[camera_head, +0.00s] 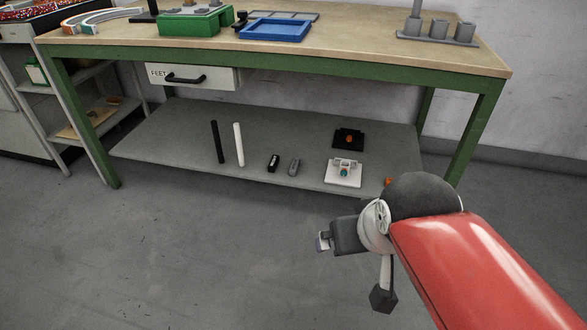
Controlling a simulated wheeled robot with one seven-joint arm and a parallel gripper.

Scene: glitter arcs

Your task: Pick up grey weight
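A small grey block-like object (294,167), which may be the grey weight, lies on the lower shelf (180,140) of the workbench, just right of a small black object (273,163). Grey cylinders (438,29) also stand on a grey base at the right of the bench top; I cannot tell whether one of these is the weight. My gripper (323,241) is in front of the bench, apart from the shelf and its objects. It appears small and side-on, so its finger opening cannot be made out.
A black rod (217,142) and a white rod (239,145) are on the shelf's left. A white fixture (343,173) and a black plate (348,139) are on its right. The green bench leg (471,135) and drawer (193,77) border the shelf space. The floor in front is clear.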

